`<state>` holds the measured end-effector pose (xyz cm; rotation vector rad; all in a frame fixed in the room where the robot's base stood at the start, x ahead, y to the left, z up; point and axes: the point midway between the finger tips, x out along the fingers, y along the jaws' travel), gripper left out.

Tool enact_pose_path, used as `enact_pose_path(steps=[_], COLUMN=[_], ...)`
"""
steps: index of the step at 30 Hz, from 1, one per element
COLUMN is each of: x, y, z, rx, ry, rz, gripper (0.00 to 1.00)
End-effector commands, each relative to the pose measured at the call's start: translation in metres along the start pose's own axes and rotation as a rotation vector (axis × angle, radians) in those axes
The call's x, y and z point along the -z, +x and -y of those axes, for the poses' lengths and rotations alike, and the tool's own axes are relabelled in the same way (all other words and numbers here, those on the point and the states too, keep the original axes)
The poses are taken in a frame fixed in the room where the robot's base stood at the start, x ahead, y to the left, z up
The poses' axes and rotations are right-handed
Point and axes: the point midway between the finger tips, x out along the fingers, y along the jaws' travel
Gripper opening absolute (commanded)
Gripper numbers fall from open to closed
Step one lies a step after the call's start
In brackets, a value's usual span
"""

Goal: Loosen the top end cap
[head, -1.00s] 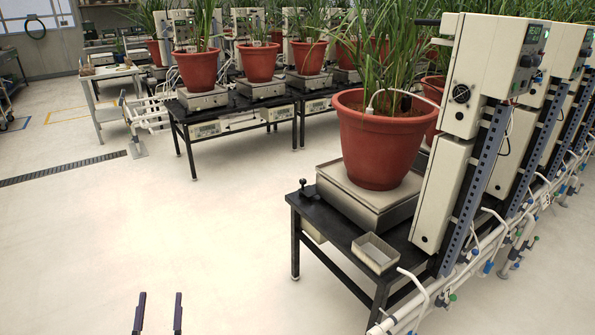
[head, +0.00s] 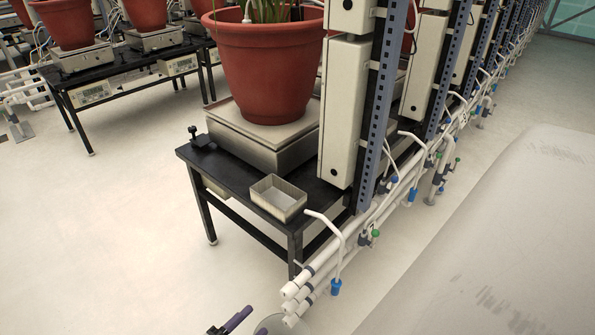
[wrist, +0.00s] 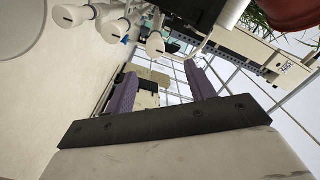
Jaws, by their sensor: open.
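Three white pipes end in white end caps at the near corner of the bench. The top end cap (head: 289,291) sits above the middle cap (head: 288,306) and the bottom cap (head: 292,320) in the head view. My gripper (head: 249,322) shows at the bottom edge there, left of the caps and apart from them. In the wrist view, its two purple fingers (wrist: 161,88) are spread with no cap between them. Three slotted caps show beyond the fingers, one of them an end cap (wrist: 155,43); I cannot tell which is the top one.
A black bench (head: 232,180) carries a scale (head: 262,140), a red plant pot (head: 265,75) and a small metal tray (head: 279,197). Thin bent tubes with valves (head: 336,287) rise beside the pipes. Open floor lies left of the bench.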

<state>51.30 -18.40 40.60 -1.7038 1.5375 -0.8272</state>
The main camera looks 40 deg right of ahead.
Motion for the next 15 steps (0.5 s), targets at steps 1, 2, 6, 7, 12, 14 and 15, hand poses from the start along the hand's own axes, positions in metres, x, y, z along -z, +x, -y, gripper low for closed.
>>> enact_pose_path(steps=[1, 2, 6, 7, 12, 14, 15], x=[0.0, 0.001, 0.002, 0.002, 0.003, 0.004, 0.003], y=[0.001, 0.002, 0.013, 0.017, 0.05, 0.063, 0.072], z=[-0.006, -0.008, -0.009, -0.009, -0.011, -0.011, -0.011], rx=[-0.014, -0.018, -0.022, -0.022, -0.022, -0.02, -0.021], ry=[0.004, 0.005, 0.007, 0.007, 0.006, 0.006, 0.007], rz=[-0.006, -0.008, -0.013, -0.013, -0.017, -0.017, -0.016], gripper=[0.55, 0.55, 0.55, 0.55, 0.55, 0.55, 0.55])
